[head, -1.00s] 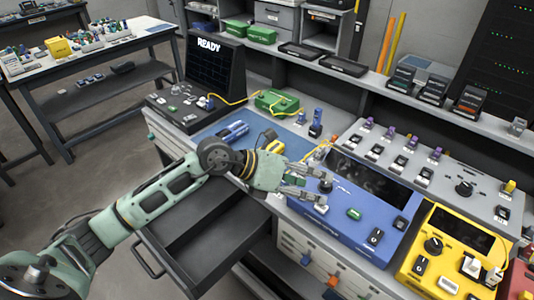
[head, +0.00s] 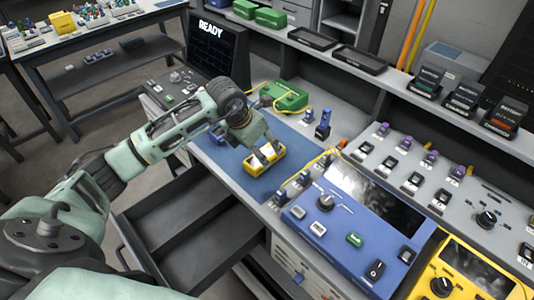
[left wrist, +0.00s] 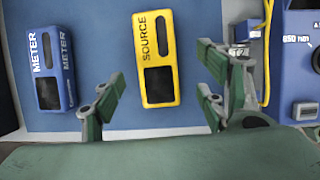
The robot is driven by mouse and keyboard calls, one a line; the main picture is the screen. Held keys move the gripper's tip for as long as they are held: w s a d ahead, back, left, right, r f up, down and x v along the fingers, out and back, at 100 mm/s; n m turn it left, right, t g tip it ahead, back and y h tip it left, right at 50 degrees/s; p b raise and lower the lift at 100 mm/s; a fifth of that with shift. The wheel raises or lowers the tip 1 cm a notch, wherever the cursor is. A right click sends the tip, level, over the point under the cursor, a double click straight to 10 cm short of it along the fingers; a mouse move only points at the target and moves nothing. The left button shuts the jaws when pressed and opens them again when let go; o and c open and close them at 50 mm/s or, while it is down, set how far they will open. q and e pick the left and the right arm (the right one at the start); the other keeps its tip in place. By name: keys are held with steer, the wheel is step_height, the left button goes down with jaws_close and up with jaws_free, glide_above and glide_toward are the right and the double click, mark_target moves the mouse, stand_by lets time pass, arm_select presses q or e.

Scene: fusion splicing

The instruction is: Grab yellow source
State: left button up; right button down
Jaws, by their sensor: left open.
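The yellow source (head: 265,160), a box lettered SOURCE, lies on the blue mat (head: 222,153) in the head view. In the left wrist view the source (left wrist: 157,60) lies ahead of my left gripper (left wrist: 160,95), between the lines of its two spread fingers. My left gripper (head: 268,158) is open above the source in the head view and hides part of it. No contact shows. The blue meter (left wrist: 51,68) lies left of the source in the left wrist view. My right gripper is not in view.
A blue console (head: 350,225) stands right of the mat, with a yellow device (head: 460,275) beyond it. A green box (head: 284,96) with a yellow cable sits behind the mat. An open drawer (head: 190,230) juts out below the bench's front edge.

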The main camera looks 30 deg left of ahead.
mark_target(264, 154)
arm_select(q)
steer(key=p+x, duration=0.1)
steer(key=x, duration=0.2)
steer(key=shift+w+a, duration=0.1)
steer(key=shift+p+x, duration=0.3)
steer(key=shift+x, duration=0.8)
steer(key=shift+w+f, duration=0.1)
steer(key=shift+f, duration=0.1)
steer(key=c, duration=1.4)
steer(key=shift+r, duration=0.1)
steer(key=shift+c, duration=0.3)
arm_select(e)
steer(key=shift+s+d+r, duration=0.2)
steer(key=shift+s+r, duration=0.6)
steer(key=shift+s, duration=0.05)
